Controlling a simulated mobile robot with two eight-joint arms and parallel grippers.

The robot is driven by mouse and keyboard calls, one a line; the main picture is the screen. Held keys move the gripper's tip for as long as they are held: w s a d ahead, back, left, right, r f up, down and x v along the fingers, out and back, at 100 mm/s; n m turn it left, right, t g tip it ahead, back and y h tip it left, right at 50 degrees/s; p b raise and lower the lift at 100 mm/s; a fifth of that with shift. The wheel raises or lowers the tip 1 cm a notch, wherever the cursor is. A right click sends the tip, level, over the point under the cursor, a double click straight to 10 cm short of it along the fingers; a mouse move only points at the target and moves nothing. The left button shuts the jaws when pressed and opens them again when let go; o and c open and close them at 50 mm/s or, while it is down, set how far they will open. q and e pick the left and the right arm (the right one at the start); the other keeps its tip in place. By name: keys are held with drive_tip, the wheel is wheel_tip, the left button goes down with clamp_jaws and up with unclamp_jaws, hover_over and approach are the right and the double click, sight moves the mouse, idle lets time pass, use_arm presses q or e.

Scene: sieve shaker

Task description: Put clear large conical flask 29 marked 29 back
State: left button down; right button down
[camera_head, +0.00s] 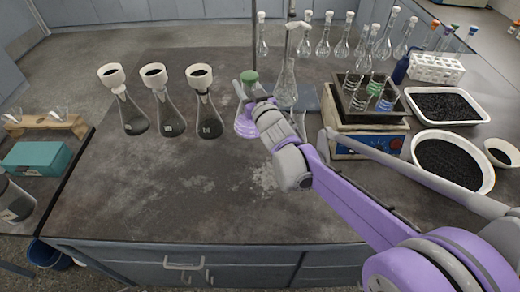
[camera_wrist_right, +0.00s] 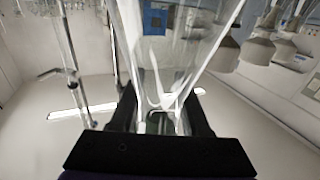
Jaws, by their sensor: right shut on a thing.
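The clear conical flask (camera_head: 244,127) with a green stopper stands upright, or nearly so, at the middle of the bench. Its number cannot be read in the head view. My right gripper (camera_head: 250,92) is shut around its neck, just under the stopper. In the right wrist view the flask (camera_wrist_right: 175,50) shows between the fingers, with its neck toward the gripper and a blue label on its wall. I cannot tell whether its base touches the bench. My left gripper is not in view.
Three dark flasks with white funnels (camera_head: 204,101) stand in a row to the left. Trays of black grains (camera_head: 455,160) lie farther right. The front bench is clear.

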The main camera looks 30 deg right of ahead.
drive_tip(key=shift+f, duration=0.15)
wheel_tip(320, 180, down, 10)
drive_tip(key=shift+r+b, duration=0.1)
drive_tip(key=shift+b, duration=0.95)
drive_tip(key=shift+f, duration=0.2)
drive_tip(key=shift+c, duration=1.8)
unclamp_jaws()
drive_tip(key=shift+r, duration=0.15)
